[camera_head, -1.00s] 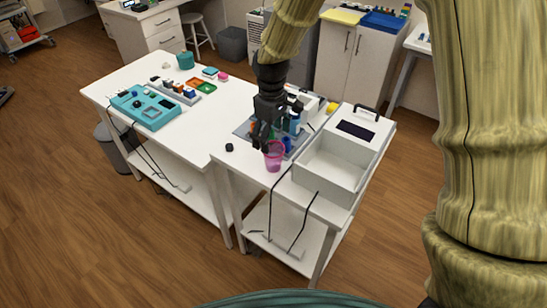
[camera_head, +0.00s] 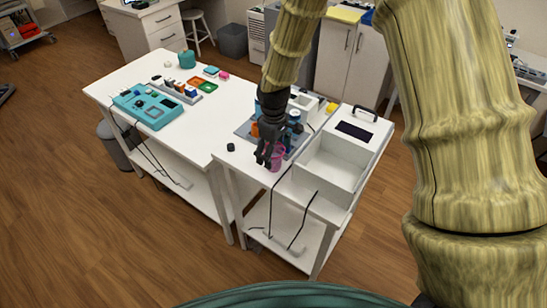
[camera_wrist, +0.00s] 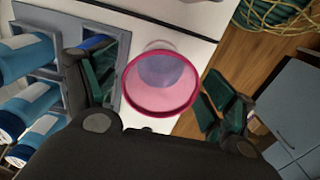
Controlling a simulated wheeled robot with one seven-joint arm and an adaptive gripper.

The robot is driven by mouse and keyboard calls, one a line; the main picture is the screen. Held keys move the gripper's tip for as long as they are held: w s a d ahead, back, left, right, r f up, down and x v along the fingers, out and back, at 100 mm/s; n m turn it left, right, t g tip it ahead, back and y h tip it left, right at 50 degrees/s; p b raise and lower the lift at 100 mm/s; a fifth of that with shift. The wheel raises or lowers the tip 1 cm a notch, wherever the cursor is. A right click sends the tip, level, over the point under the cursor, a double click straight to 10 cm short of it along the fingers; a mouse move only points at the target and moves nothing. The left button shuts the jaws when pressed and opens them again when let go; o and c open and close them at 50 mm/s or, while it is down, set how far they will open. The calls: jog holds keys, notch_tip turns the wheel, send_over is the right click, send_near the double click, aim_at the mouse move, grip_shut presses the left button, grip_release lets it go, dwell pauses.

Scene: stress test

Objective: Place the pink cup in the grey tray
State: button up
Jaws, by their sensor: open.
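The pink cup (camera_head: 279,159) is translucent and stands upright near the front edge of the right-hand white table. In the wrist view I look down into the cup (camera_wrist: 160,84), with its darker pink rim facing me. My gripper (camera_head: 268,160) is low at the cup and partly hides it in the head view. In the wrist view my gripper (camera_wrist: 165,88) is open, with one finger on each side of the cup. The grey tray (camera_head: 244,130) lies just behind the cup and holds bottles; its divided edge shows in the wrist view (camera_wrist: 62,24).
A white open box (camera_head: 333,168) stands right of the cup. Blue bottles (camera_wrist: 28,95) stand close to my left finger in the wrist view. A small black object (camera_head: 231,147) lies left of the cup. Black cables hang over the table's front edge.

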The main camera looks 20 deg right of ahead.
jog(key=c, duration=1.3)
